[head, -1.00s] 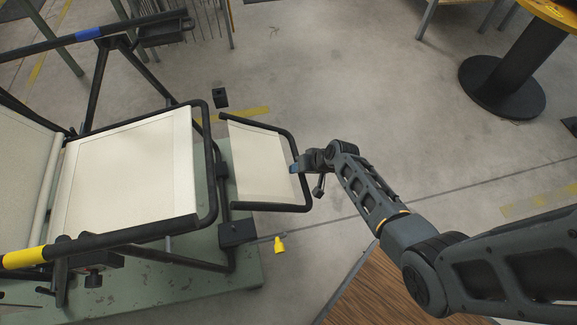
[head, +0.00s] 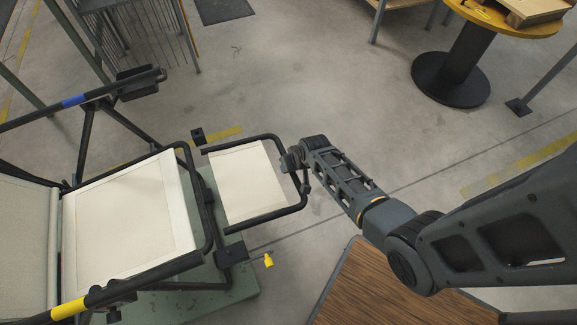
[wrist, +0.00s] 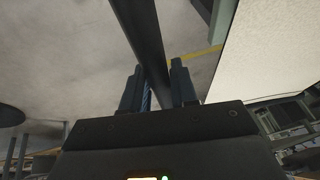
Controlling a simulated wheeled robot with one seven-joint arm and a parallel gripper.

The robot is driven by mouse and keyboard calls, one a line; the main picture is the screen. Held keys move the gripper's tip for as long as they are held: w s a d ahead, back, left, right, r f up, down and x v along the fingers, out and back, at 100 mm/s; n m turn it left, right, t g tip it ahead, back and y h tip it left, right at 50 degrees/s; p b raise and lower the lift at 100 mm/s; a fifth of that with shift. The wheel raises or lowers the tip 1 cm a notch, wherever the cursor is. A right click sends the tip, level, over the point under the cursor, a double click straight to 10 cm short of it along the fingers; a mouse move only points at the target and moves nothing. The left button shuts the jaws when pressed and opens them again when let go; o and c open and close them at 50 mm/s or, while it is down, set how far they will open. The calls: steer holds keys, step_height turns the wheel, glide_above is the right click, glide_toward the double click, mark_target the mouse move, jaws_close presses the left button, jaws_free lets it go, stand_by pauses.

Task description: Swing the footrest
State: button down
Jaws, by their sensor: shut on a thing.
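The footrest (head: 247,182) is a cream panel in a black tube frame, at the front end of the lounger's seat (head: 135,215). My gripper (head: 293,160) is at the outer end of the footrest, shut on its black end tube. In the wrist view, the black tube (wrist: 147,42) runs between the two fingers (wrist: 158,90), and the cream panel (wrist: 265,45) shows at the right. The fingertips are too small to make out in the head view.
A brown wooden surface (head: 385,290) lies at the bottom right. A round yellow-topped table (head: 520,28) stands at the back right. The floor beyond the footrest is clear.

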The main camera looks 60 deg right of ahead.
steer(key=shift+r, duration=0.2)
steer(key=c, duration=1)
jaws_free()
steer(key=shift+o, duration=0.2)
steer(key=shift+s, duration=0.1)
steer(key=p+v, duration=0.1)
steer(key=v, duration=0.6)
steer(key=shift+r, duration=0.35)
steer(key=shift+s, duration=0.1)
